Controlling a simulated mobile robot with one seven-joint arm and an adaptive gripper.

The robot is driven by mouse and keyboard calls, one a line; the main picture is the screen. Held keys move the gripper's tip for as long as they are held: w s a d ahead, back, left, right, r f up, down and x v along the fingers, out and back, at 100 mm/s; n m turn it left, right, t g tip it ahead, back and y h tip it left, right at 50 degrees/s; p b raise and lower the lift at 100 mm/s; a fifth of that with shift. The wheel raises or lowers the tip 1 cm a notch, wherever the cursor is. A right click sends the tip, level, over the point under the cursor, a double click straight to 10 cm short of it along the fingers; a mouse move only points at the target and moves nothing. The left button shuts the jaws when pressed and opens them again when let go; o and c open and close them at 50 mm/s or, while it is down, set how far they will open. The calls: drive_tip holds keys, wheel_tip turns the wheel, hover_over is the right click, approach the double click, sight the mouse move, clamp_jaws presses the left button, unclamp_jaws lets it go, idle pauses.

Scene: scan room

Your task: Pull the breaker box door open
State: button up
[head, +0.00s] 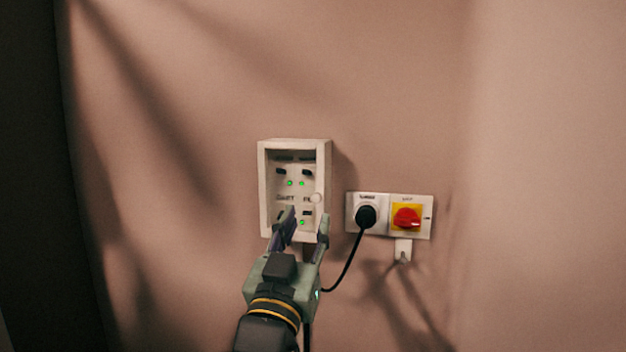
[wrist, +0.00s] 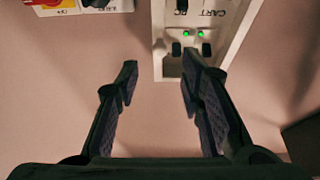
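The breaker box (head: 264,190) is a white, shallow box on the wall, with dark switches and green lights inside its frame. A small round pale knob (head: 317,198) shows at the right side of its front. I cannot tell whether a clear door covers the front. My gripper (head: 305,221) is open and empty, with its fingers pointing up at the box's lower part and hiding some of it. In the wrist view the box (wrist: 238,45) is upside down at the upper right.
Right of the box, a wall panel holds a black plug (head: 366,216) with a hanging cable and a red rotary switch (head: 407,217) on yellow. A small white hook (head: 403,250) is below. The wall left of and above the box is clear.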

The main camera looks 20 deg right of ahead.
sight(315, 199)
drive_tip(key=shift+p+x, duration=0.35)
drive_tip(key=shift+x, duration=2.4)
drive_tip(key=shift+c, duration=0.2)
clamp_jaws()
